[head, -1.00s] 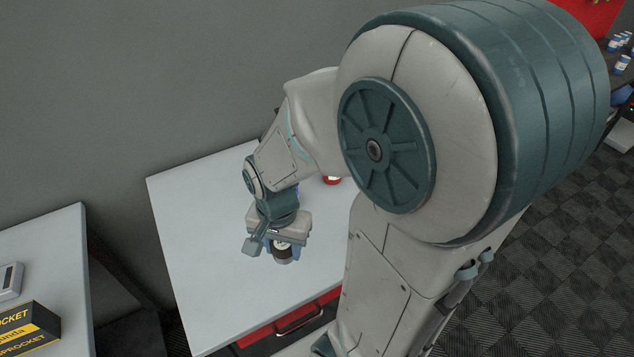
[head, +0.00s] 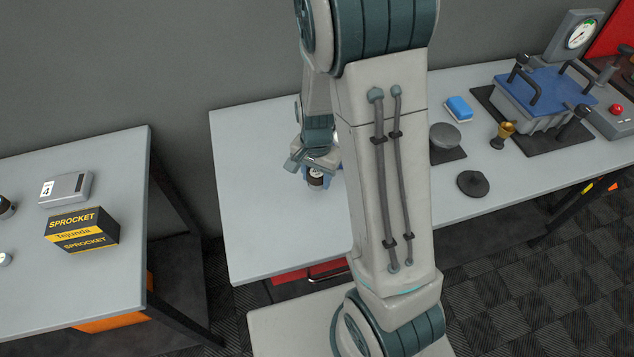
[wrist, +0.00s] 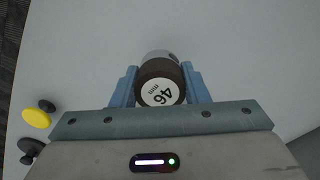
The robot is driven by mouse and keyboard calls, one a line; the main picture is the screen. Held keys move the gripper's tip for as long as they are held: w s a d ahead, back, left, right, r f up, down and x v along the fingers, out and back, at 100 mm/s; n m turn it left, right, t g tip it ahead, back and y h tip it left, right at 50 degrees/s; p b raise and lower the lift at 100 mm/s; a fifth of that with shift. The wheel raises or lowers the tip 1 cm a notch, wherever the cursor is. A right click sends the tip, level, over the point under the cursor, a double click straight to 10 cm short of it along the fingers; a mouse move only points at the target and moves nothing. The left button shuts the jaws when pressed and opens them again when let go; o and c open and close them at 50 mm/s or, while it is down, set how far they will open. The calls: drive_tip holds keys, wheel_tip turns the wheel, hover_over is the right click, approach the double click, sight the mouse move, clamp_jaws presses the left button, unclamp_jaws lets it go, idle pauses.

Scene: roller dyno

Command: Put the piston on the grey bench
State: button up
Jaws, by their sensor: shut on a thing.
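The piston (wrist: 159,91), a short cylinder with a silvery far part, a dark band and a white end marked "46 mm", sits between the blue fingers of my gripper (wrist: 158,86) in the wrist view. My gripper (head: 316,169) is shut on it. In the head view the piston (head: 316,179) shows just under the gripper, over the left part of the light grey bench (head: 265,225). I cannot tell whether the piston touches the bench top. My arm hides the middle of this bench.
Farther right on the bench are a grey disc (head: 445,137), a dark round piece (head: 473,183), a blue block (head: 459,108), a brass piece (head: 503,134) and a blue-topped fixture (head: 545,95). Another table (head: 110,165) at left holds a SPROCKET box (head: 82,229). A gap separates the tables.

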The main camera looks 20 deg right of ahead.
sight(316, 185)
drive_tip(key=shift+w+f, duration=0.1)
drive_tip(key=shift+f, duration=1.95)
drive_tip(key=shift+f, duration=0.2)
drive_tip(key=o, duration=1)
